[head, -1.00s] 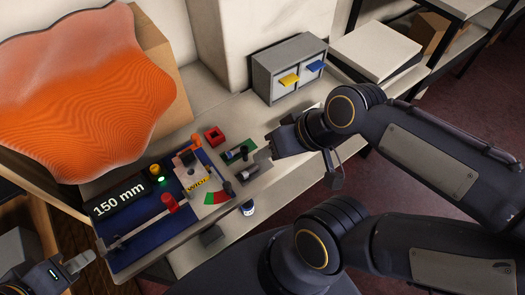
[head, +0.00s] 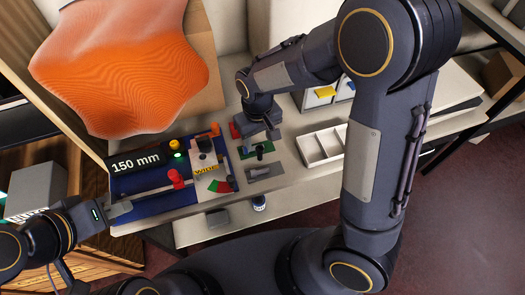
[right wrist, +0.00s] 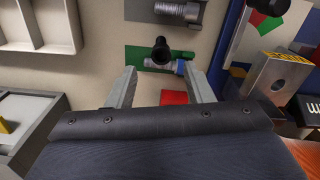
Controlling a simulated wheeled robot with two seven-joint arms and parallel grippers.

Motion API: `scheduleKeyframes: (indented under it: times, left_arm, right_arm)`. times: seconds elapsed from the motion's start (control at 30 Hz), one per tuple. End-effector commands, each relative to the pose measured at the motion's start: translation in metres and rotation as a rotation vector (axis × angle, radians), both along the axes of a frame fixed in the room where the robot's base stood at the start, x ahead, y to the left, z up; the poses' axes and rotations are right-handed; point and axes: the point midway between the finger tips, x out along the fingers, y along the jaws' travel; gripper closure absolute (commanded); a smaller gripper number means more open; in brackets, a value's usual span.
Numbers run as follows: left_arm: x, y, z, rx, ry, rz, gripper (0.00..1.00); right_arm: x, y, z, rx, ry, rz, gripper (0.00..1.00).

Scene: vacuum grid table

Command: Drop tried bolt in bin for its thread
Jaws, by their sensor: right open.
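In the head view my right gripper (head: 268,131) is above the table by the green plate, fingers partly hidden. A silver bolt (right wrist: 178,9) lies on a grey plate (right wrist: 140,10). My left gripper (head: 120,209) is at the blue board's left end; its opening is unclear. A white compartment tray (head: 313,152) stands right.
A blue board (head: 150,208) carries a red slider (head: 176,179), a "150 mm" display (head: 136,162) and a lit green lamp. A red box (right wrist: 173,97) lies close to the gripper.

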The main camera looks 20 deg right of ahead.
Motion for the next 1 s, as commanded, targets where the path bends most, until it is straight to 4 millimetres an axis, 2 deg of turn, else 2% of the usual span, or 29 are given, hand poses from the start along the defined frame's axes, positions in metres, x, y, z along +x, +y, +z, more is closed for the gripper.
scheduleKeyframes:
  times: [0.4,0.73,1.0]
  left_arm:
    - [0.000,0.000,-0.003,0.000,0.000,0.000,0.72]
    - [0.000,0.000,-0.003,0.000,0.000,0.000,0.72]
    - [0.000,0.000,-0.003,0.000,0.000,0.000,0.72]
  right_arm:
    - [-0.009,0.000,-0.057,0.000,0.004,-0.002,0.53]
    - [-0.008,0.000,-0.063,0.002,0.000,-0.002,0.53]
    - [-0.008,0.000,-0.063,0.002,0.001,-0.002,0.88]
